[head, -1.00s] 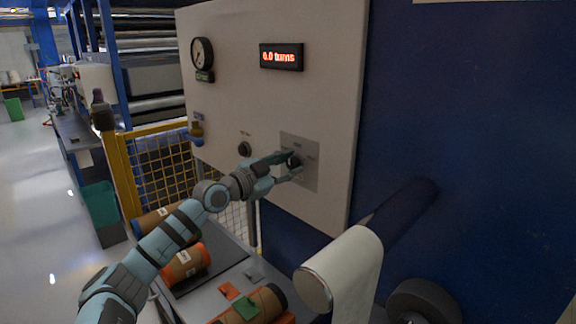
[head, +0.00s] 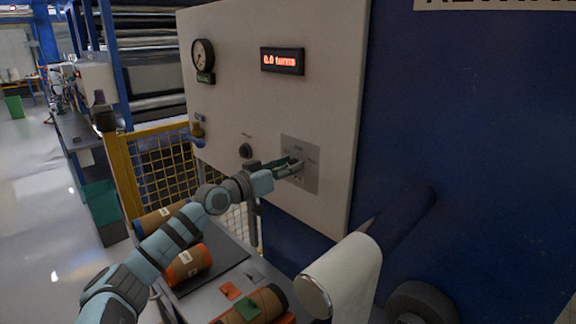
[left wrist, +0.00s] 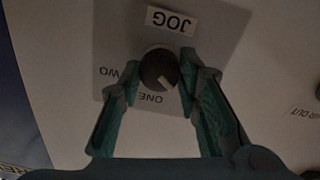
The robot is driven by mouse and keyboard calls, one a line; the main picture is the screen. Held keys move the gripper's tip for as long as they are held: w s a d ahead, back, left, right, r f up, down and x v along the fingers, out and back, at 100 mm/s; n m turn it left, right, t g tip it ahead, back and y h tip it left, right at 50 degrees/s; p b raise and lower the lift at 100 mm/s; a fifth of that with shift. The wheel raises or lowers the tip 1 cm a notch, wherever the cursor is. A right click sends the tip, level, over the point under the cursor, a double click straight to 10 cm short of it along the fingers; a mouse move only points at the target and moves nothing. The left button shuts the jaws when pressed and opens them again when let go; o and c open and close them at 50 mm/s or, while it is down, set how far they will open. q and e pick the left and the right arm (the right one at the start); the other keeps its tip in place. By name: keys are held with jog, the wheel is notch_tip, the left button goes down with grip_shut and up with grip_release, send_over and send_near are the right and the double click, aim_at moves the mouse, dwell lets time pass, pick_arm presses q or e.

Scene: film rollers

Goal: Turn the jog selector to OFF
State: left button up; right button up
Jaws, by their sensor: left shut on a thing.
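The jog selector is a dark round knob (left wrist: 160,68) on a grey square plate (head: 310,177) of the white panel. In the left wrist view its plate appears upside down, with the label JOG above the knob, TWO to the left and ONE below. The knob's light pointer mark is toward the lower right, to the right of ONE. No OFF label is visible. My left gripper (head: 294,166) is shut on the knob, with one fingertip on each side in the left wrist view (left wrist: 160,76). In the head view the fingers hide most of the knob. My right gripper is not in view.
The panel also carries a gauge (head: 203,55), a red display (head: 282,60), a smaller black knob (head: 246,150) and a blue valve handle (head: 194,140). Below stand brown rolls (head: 188,263) on a grey table and a white roller (head: 343,275). A yellow fence (head: 120,180) stands left.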

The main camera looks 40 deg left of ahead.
aim_at(299, 128)
pick_arm(q)
jog(key=shift+f+n, duration=0.1)
jog(key=shift+n, duration=0.6)
jog(key=o, duration=1.1)
jog(key=shift+w, duration=0.15)
jog(key=shift+o, duration=0.2)
notch_tip(299, 128, up, 10)
jog(key=shift+a+f, duration=0.1)
